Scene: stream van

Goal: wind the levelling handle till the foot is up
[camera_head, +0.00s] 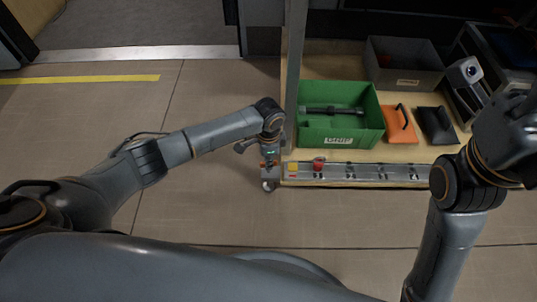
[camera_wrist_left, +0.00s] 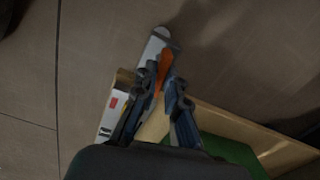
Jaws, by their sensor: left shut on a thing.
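My left gripper (camera_head: 269,165) is at the front left corner of the wooden bench, pointing down. In the left wrist view its two fingers (camera_wrist_left: 163,84) are closed in around an orange part, which I take to be the levelling handle (camera_wrist_left: 163,68). A pale metal arm with a rounded end (camera_wrist_left: 158,42) extends beyond the orange part. In the head view the gripper mostly hides the handle. I cannot make out the foot or its height. My right arm crosses the right edge of the head view, and its fingers do not show.
A green crate (camera_head: 372,127), a grey bin (camera_head: 418,80) and orange (camera_head: 400,126) and black (camera_head: 435,124) tools sit behind. The floor left is clear.

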